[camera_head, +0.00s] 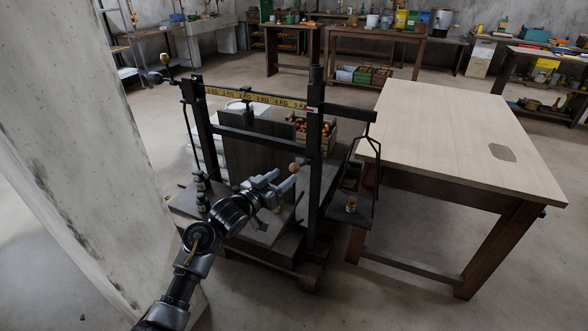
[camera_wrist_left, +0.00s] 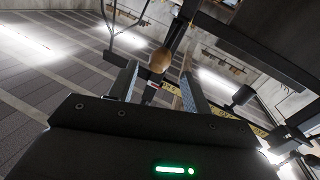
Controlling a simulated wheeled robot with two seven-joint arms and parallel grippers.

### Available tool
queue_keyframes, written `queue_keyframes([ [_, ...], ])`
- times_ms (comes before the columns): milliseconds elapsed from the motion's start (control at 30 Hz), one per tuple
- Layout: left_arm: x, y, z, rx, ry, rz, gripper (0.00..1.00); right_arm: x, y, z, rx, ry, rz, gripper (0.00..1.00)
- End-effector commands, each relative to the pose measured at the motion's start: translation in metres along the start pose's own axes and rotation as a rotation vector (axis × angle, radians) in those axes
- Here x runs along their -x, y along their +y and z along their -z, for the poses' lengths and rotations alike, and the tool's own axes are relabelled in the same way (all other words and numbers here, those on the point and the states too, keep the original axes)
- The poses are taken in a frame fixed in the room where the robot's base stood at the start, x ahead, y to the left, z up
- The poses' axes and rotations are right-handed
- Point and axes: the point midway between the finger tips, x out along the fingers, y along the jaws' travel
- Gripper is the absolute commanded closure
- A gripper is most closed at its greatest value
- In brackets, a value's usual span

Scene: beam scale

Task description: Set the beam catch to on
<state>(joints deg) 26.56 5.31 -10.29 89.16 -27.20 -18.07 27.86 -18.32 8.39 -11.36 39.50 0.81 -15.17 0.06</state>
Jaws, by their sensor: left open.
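The beam scale (camera_head: 315,150) is a dark frame with a yellow beam (camera_head: 255,97) marked in kg. A round wooden knob (camera_head: 293,168) shows at the front of the frame, near the right post; I take it to be the beam catch's handle. My left gripper (camera_head: 284,182) is open just by this knob. In the left wrist view the knob (camera_wrist_left: 160,60) appears between the two open fingers (camera_wrist_left: 158,88), beyond or near their tips; I cannot tell contact. The catch's setting cannot be read. My right gripper is not in view.
A weighing pan (camera_head: 350,208) with a small weight hangs at the right. A wooden table (camera_head: 440,130) stands to the right of the scale. A concrete pillar (camera_head: 70,130) is close on the left. A crate (camera_head: 318,132) stands behind the frame.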

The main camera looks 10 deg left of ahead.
Motion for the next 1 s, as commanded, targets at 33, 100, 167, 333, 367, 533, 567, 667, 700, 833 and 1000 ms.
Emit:
queue_keyframes([
  [33,-0.011,0.001,0.001,0.002,0.001,-0.002,0.51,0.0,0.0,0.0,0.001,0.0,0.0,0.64],
  [100,-0.023,-0.001,0.001,0.002,0.001,0.001,0.51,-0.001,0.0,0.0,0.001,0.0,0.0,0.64],
  [167,-0.033,-0.001,0.0,0.002,0.0,0.001,0.51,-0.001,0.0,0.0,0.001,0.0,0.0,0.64],
  [333,-0.053,-0.001,0.0,0.001,0.0,0.001,0.51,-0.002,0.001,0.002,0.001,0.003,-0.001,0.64],
  [367,-0.055,-0.001,0.0,0.001,0.0,0.001,0.51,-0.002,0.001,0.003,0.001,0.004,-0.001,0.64],
  [533,-0.061,-0.001,0.0,-0.001,0.001,0.002,0.51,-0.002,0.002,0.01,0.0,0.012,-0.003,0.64],
  [567,-0.061,-0.001,0.0,-0.001,0.001,0.002,0.51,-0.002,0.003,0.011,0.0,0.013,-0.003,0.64],
  [667,-0.061,-0.001,0.0,-0.001,0.001,0.002,0.51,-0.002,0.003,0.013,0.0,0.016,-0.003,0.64],
  [700,-0.061,-0.001,0.0,0.0,0.001,0.002,0.51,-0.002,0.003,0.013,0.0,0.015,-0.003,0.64],
  [833,-0.061,-0.001,0.0,0.0,0.0,0.002,0.6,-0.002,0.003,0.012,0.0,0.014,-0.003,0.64],
  [1000,-0.061,-0.001,0.0,0.0,0.0,0.002,0.82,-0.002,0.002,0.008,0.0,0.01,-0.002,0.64],
])
